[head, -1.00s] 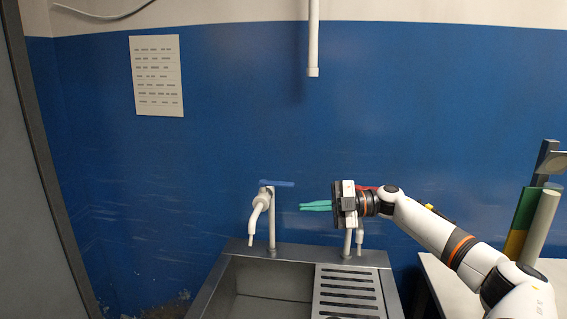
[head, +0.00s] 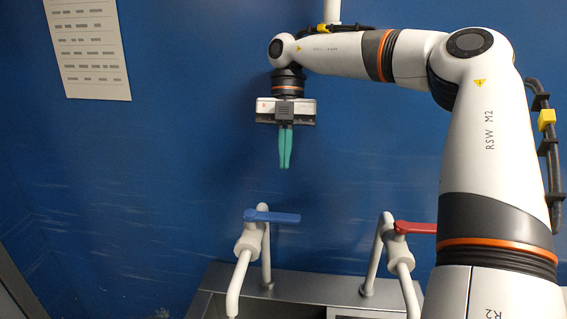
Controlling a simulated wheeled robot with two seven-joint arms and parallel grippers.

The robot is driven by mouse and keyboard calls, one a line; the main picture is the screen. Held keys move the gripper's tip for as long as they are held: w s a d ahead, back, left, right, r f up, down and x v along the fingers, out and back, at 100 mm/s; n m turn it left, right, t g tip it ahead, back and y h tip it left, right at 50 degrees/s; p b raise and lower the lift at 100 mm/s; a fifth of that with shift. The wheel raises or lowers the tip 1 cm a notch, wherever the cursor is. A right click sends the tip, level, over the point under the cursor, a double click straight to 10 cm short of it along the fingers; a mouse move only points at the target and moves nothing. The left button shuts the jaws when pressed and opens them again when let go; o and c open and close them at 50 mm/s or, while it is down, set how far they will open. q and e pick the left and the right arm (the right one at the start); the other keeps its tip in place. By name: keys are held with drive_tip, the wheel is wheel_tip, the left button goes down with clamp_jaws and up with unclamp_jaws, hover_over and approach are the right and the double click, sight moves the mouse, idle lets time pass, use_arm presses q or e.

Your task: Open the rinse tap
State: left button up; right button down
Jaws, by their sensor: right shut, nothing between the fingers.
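Two white taps stand at the back of the sink. The left tap (head: 245,245) has a blue lever (head: 272,216) that points to the right. The right tap (head: 398,252) has a red lever (head: 415,227), also pointing right and partly hidden behind my right arm. The frames do not show which one is called the rinse tap. My right gripper (head: 285,165) has green fingers that point straight down, shut and empty. It hangs above the blue lever, with a clear gap between in the picture. My left gripper is not in view.
The metal sink (head: 310,287) lies along the bottom edge, its basin mostly out of view. A white pipe (head: 332,10) comes down the blue wall behind my right arm. A paper sheet (head: 90,50) hangs at upper left. The wall area left of the taps is free.

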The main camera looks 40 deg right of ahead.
sight(272, 217)
drive_tip(key=p+x, duration=0.1)
drive_tip(key=x, duration=0.7)
drive_tip(key=shift+s+f+p, duration=0.2)
drive_tip(key=shift+s+p, duration=0.1)
drive_tip(key=shift+p, duration=0.05)
drive_tip(key=shift+a, duration=0.2)
